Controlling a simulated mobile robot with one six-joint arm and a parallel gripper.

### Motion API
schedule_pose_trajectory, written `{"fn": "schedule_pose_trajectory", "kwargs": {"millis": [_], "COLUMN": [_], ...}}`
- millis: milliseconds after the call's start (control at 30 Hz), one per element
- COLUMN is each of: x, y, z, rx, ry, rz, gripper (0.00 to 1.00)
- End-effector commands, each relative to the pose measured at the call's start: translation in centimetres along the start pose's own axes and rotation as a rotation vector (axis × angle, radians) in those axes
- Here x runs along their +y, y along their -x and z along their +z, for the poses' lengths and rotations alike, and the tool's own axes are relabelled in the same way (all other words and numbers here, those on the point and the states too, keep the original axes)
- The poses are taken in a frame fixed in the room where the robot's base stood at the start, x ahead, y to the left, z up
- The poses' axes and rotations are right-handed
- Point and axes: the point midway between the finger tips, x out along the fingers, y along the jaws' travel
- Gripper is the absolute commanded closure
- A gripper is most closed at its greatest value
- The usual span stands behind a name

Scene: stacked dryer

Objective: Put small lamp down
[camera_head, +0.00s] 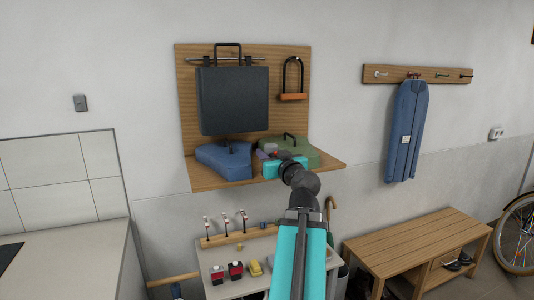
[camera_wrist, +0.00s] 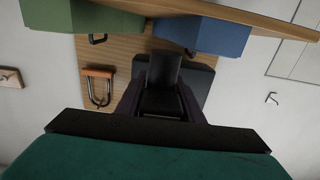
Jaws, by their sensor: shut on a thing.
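My gripper (camera_head: 268,154) is in front of the wooden shelf, close to the green case, in the head view. In the wrist view its dark fingers (camera_wrist: 162,100) are closed around a small black thing (camera_wrist: 163,70), which I take to be the small lamp. Its shape is only partly clear, and the gripper and arm hide most of it in the head view. The shelf (camera_head: 205,184) carries a blue case (camera_head: 225,160) at left and a green case (camera_head: 301,150) at right. I cannot tell whether the held thing touches anything.
A black case (camera_head: 234,100) and a U-lock (camera_head: 293,80) hang on the board above the shelf. Below is a small table (camera_head: 235,288) with hooks and small items. A wooden bench (camera_head: 415,240) stands at right, under a blue hanging bag (camera_head: 406,130).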

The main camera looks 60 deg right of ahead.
Motion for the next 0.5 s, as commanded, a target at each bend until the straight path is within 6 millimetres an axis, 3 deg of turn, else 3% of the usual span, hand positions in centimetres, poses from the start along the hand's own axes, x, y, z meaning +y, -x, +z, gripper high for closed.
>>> {"fn": "schedule_pose_trajectory", "kwargs": {"millis": [500], "x": [0.3], "y": [-1.3], "z": [-0.3], "rx": [0.001], "ry": [-0.001], "rz": [-0.003], "gripper": [0.97]}}
